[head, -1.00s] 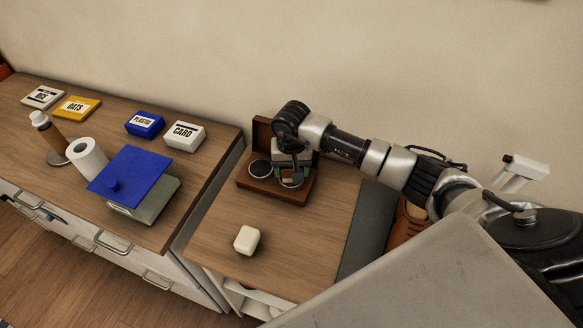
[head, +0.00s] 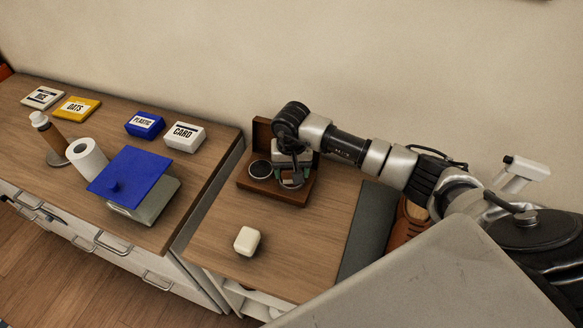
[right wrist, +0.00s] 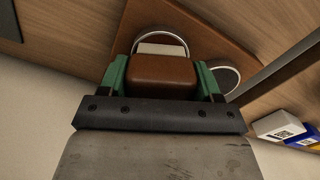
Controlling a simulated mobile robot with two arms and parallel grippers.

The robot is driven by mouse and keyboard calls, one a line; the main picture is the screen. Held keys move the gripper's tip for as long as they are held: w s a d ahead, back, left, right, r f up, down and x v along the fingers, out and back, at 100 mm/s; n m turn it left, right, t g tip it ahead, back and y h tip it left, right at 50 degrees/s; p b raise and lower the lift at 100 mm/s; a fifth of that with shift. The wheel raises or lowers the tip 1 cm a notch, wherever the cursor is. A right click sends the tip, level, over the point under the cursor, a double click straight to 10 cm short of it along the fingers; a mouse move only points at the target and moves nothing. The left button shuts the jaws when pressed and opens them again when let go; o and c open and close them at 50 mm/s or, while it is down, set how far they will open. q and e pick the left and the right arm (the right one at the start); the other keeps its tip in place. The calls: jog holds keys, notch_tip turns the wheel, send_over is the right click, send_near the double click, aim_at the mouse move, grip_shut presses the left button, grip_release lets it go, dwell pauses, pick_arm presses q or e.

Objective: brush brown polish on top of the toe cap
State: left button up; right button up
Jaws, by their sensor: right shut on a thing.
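My right gripper (head: 291,178) reaches over the wooden shoe-care box (head: 254,184) in the head view. In the right wrist view its green fingers (right wrist: 165,80) are shut on a brown brush (right wrist: 165,75), whose pale end lies over a round tin (right wrist: 183,41). I cannot tell whether the brush touches the polish. A second round tin (head: 260,169) sits at the left in the box. The brown leather shoe (head: 404,228) stands right of a dark mat (head: 362,232), partly hidden behind my arm and a grey panel. My left gripper is not in view.
A cream block (head: 247,240) lies on the wooden top in front of the box. The left counter holds a blue-lidded container (head: 130,175), a paper roll (head: 87,158), a bottle (head: 50,137) and several labelled boxes (head: 184,136). A gap separates the two units.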

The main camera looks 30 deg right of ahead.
jog(key=shift+w+r+p, duration=0.1)
jog(key=shift+r+p, duration=1.4)
jog(key=shift+r, duration=1.95)
jog(key=shift+s+a+r, duration=0.15)
jog(key=shift+s+a, duration=0.1)
jog(key=s+a+r+n+b, duration=0.1)
jog(key=s+a+r+n, duration=0.1)
jog(key=s, duration=0.5)
jog(key=s+a+r+n+b, duration=0.2)
jog(key=s+a+r+n, duration=0.1)
jog(key=s, duration=0.3)
jog(key=shift+s+a+r, duration=0.2)
jog(key=shift+s+a, duration=0.15)
